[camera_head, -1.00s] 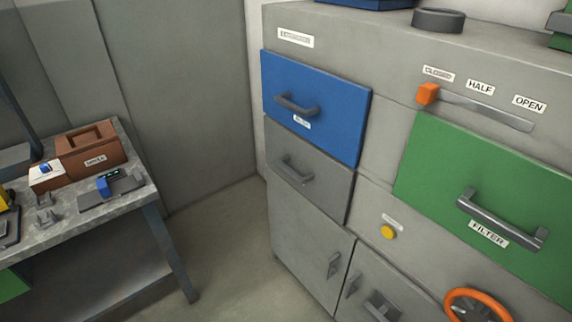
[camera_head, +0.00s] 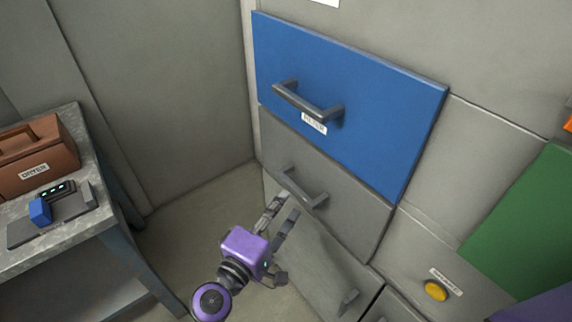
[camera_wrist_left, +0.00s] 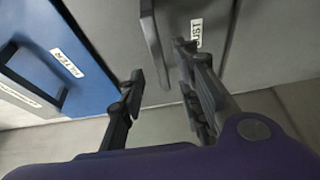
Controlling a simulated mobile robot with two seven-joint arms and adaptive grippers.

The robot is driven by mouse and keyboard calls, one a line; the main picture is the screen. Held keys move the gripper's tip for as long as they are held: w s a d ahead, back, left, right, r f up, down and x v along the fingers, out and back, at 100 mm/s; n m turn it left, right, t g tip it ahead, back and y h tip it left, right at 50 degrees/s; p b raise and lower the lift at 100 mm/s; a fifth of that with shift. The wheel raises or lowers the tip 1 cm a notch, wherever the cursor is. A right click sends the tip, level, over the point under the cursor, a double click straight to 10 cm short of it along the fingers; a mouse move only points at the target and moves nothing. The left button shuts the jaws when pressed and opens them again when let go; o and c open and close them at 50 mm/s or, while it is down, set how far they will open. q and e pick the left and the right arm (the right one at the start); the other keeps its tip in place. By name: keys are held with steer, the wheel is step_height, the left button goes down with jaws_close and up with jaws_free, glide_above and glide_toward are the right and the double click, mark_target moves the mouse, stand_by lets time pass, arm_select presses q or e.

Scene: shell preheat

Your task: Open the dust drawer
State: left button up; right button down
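The dust drawer (camera_head: 345,205) is the grey drawer under the blue one, and it looks closed. Its dark bar handle (camera_head: 303,188) is on its front; in the left wrist view the handle (camera_wrist_left: 153,38) runs down from the top, beside a white label reading DUST (camera_wrist_left: 196,33). My left gripper (camera_head: 284,206) is just below and in front of that handle in the head view. In the left wrist view its two fingers (camera_wrist_left: 160,90) are apart, with the lower end of the handle showing between them. Nothing is held. My right gripper is out of view.
A blue drawer (camera_head: 350,90) with a bar handle (camera_head: 307,102) is directly above. A green panel (camera_head: 525,225) and a yellow button (camera_head: 436,291) are to the right. A bench (camera_head: 85,240) with a brown box (camera_head: 40,160) stands left. Floor (camera_head: 190,215) lies between.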

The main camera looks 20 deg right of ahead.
mark_target(293, 191)
arm_select(q)
steer(key=x, duration=0.6)
steer(key=shift+w+d, duration=0.15)
steer(key=shift+d, duration=0.1)
jaws_close()
